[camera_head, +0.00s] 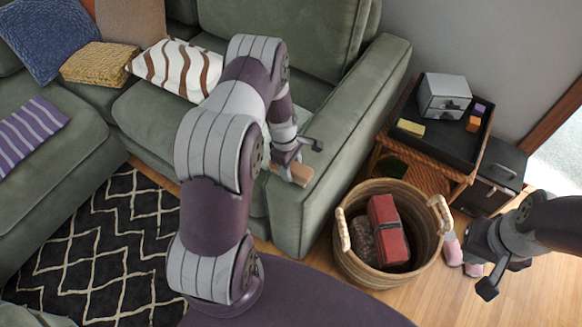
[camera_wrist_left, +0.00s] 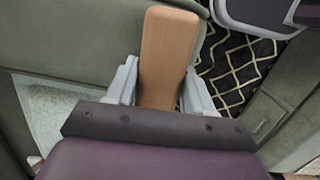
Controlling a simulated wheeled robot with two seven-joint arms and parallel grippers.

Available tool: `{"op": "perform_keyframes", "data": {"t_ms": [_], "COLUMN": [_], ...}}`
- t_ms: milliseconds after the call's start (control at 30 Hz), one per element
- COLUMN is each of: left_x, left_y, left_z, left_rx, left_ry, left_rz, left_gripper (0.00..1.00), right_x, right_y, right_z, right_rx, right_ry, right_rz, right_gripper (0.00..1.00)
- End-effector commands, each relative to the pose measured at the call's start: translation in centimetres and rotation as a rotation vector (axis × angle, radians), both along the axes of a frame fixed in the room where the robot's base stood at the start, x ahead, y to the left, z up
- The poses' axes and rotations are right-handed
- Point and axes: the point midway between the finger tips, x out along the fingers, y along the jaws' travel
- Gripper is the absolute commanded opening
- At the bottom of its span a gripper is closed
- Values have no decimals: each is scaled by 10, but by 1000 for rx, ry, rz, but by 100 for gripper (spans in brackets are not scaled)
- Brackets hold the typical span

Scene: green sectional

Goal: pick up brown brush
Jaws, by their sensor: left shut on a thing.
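The brown brush (camera_wrist_left: 168,50) is a tan-brown, flat, wood-coloured block with rounded edges. In the left wrist view it stands between the two grey fingers of my left gripper (camera_wrist_left: 160,88), which are shut on it. In the head view the brush (camera_head: 300,173) shows at the tip of my left gripper (camera_head: 285,165), beside the front of the green sofa arm; I cannot tell whether it touches the sofa. My right gripper (camera_head: 488,270) is at the lower right, beside the basket, and I cannot tell its opening.
A woven basket (camera_head: 345,262) with a red item (camera_head: 388,232) stands on the wood floor. A black tray (camera_head: 440,138) on a wicker side table holds a small drawer box (camera_head: 444,97) and small blocks. The sofa arm (camera_head: 350,125) is close to my left gripper.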

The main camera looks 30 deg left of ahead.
Motion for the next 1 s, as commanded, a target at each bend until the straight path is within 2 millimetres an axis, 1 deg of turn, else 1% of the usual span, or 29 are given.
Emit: {"op": "perform_keyframes", "data": {"t_ms": [167,233,300,367,500,600,700,800,1000], "left_x": [1,1,-1,-2,-5,-7,-9,-10,-10], "left_y": [0,-1,-19,-33,-68,-89,-105,-113,-117], "left_z": [26,41,48,57,77,91,99,104,106], "left_rx": [1,1,0,1,0,0,0,0,0], "left_ry": [-2,-3,-1,-2,-2,-2,-1,1,1], "left_rz": [-1,-2,-6,-7,-6,-5,-4,-2,1], "left_gripper": [19,19,19,19,19,19,19,19,19], "right_x": [0,0,0,0,0,0,0,0,0], "right_y": [0,0,0,0,0,0,0,0,0], "right_z": [3,4,5,5,8,9,10,11,11], "right_rx": [0,0,0,0,0,0,0,0,0], "right_ry": [0,0,0,0,0,0,0,0,0], "right_rz": [0,0,0,0,0,0,0,0,0], "right_gripper": [0,0,0,0,0,0,0,0,0]}}
